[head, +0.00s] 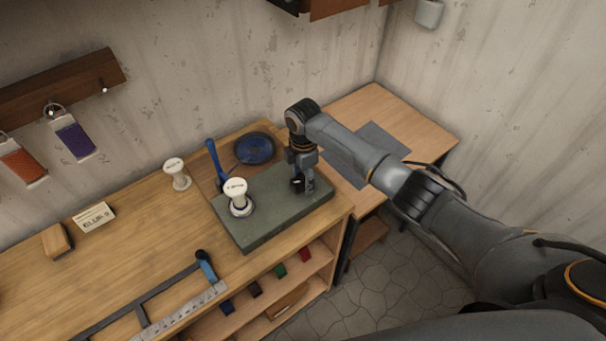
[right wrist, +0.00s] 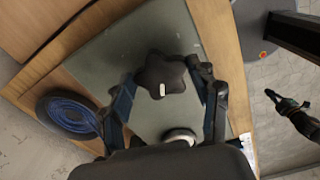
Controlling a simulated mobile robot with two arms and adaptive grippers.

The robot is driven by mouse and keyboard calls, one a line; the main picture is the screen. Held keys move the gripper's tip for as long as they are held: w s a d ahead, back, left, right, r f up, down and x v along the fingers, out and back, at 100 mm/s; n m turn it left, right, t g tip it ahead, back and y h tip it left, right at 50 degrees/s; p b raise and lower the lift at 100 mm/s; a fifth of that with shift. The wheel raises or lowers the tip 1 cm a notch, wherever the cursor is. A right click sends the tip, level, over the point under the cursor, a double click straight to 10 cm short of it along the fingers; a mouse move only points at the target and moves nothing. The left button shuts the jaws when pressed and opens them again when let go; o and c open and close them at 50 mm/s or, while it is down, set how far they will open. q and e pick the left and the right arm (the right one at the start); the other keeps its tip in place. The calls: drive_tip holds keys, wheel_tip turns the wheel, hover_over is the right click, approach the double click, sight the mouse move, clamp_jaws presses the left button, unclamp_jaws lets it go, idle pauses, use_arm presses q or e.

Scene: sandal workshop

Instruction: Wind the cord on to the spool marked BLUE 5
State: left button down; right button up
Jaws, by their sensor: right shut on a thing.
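My right gripper (head: 303,186) points down over the right end of the grey-green base (head: 265,222). It is shut on a black star-shaped knob (right wrist: 160,75) with a white mark, between its fingers in the right wrist view. A white spool (head: 237,188) stands upright on a pale metal disc at the base's left end; its top lettering is too small to read. No blue cord shows clearly on it. A coil of blue cord (head: 255,148) lies behind the base. What looks like my left gripper (right wrist: 290,106) shows dark and small in the right wrist view.
Another white spool (head: 176,172), a blue-handled tool (head: 215,160) and a lettered card (head: 94,217) are on the bench. A ruler-like bar (head: 180,312) lies near the front edge. Cubbies below hold small coloured pieces. Bench between card and front edge is largely clear.

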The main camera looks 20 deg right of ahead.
drive_tip(key=m, duration=0.4)
drive_tip(key=shift+s+m, duration=0.1)
drive_tip(key=shift+m, duration=0.2)
drive_tip(key=m, duration=0.4)
drive_tip(key=shift+s+m, duration=0.1)
drive_tip(key=shift+m, duration=0.2)
drive_tip(key=m, duration=0.4)
drive_tip(key=shift+a+m, duration=0.1)
drive_tip(key=shift+m, duration=0.2)
drive_tip(key=m, duration=0.4)
drive_tip(key=shift+s+a, duration=0.1)
drive_tip(key=m, duration=0.5)
drive_tip(key=shift+a, duration=0.1)
drive_tip(key=m, duration=0.4)
drive_tip(key=shift+m, duration=0.3)
drive_tip(key=m, duration=0.4)
drive_tip(key=shift+a, duration=0.15)
drive_tip(key=m, duration=0.5)
